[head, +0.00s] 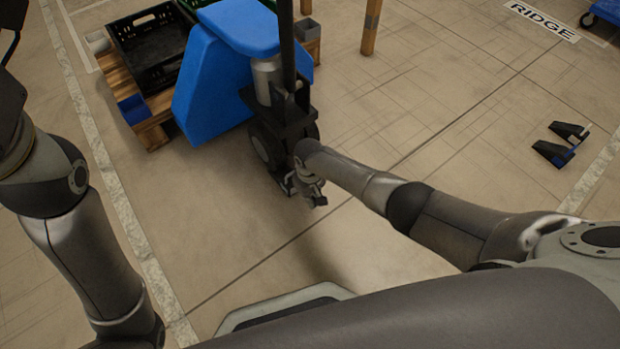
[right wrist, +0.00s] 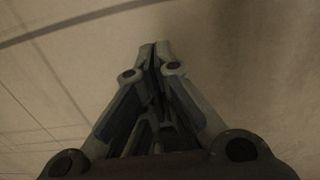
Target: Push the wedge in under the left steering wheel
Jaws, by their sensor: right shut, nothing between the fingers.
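A blue pallet jack (head: 222,75) stands at the upper middle of the head view, with a dark steering wheel (head: 264,147) at the left of its drive fork. My right gripper (head: 316,197) is shut and empty, low over the floor just in front of the wheels. Its closed fingertips also show in the right wrist view (right wrist: 156,52). A dark wedge-shaped piece with blue parts (head: 561,144) lies on the floor at the far right, away from the gripper. Whether a wedge sits at the left wheel cannot be told; my wrist hides part of that spot. My left gripper is out of view.
A wooden pallet (head: 128,82) with a black crate (head: 150,45) stands left of the jack. A floor sign reading RIDGE (head: 541,20) and a blue cart (head: 606,10) are at the upper right. The floor between the jack and the right edge is mostly clear.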

